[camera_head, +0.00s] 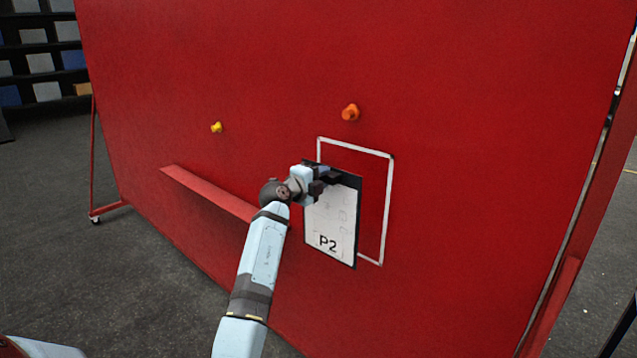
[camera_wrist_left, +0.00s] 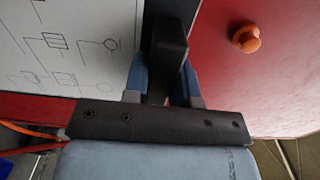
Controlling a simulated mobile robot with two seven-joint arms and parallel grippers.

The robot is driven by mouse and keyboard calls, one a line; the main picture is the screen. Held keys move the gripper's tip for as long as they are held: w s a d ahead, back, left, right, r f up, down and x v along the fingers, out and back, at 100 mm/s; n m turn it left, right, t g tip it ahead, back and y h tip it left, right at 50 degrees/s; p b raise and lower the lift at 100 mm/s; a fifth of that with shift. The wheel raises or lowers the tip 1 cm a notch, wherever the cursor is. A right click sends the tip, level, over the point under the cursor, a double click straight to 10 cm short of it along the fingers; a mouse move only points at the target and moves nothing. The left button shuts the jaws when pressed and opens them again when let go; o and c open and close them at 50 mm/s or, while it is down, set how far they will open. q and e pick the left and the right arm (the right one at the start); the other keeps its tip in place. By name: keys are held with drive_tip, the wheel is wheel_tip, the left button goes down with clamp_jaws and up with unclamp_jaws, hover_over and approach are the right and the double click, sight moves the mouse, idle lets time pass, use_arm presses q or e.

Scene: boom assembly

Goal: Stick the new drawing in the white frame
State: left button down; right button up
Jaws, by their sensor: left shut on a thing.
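The drawing (camera_head: 330,228) is a white sheet marked P2 with a dark top edge and border. My left gripper (camera_head: 328,178) is shut on its top edge and holds it upright in front of the red board. In the head view it overlaps the left and middle of the white frame (camera_head: 388,210), an outline on the board; the frame's right strip stays uncovered. I cannot tell whether the sheet touches the board. The left wrist view shows the drawing (camera_wrist_left: 70,45) with line diagrams beside the left gripper (camera_wrist_left: 167,85). My right gripper is not in view.
The red board (camera_head: 480,130) fills most of the head view. An orange knob (camera_head: 350,112) sits above the frame and a yellow one (camera_head: 216,127) to its left. A red ledge (camera_head: 210,192) juts out left of my arm. Dark shelves (camera_head: 40,60) stand behind, at the far left.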

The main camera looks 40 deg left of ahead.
sight(351, 163)
use_arm(q)
drive_tip(key=w+b, duration=0.2)
drive_tip(key=w, duration=0.1)
drive_tip(key=w+b, duration=0.2)
drive_tip(key=w, duration=0.1)
drive_tip(key=shift+d+f+b, duration=0.15)
drive_tip(key=shift+d+b, duration=0.05)
drive_tip(key=shift+b, duration=0.1)
drive_tip(key=shift+w+d+r+p, duration=0.1)
drive_tip(key=shift+w+r+p, duration=0.15)
drive_tip(key=shift+w+p, duration=0.6)
drive_tip(key=shift+w, duration=0.5)
drive_tip(key=shift+w+f, duration=0.1)
drive_tip(key=shift+w, duration=0.2)
drive_tip(key=shift+w, duration=0.1)
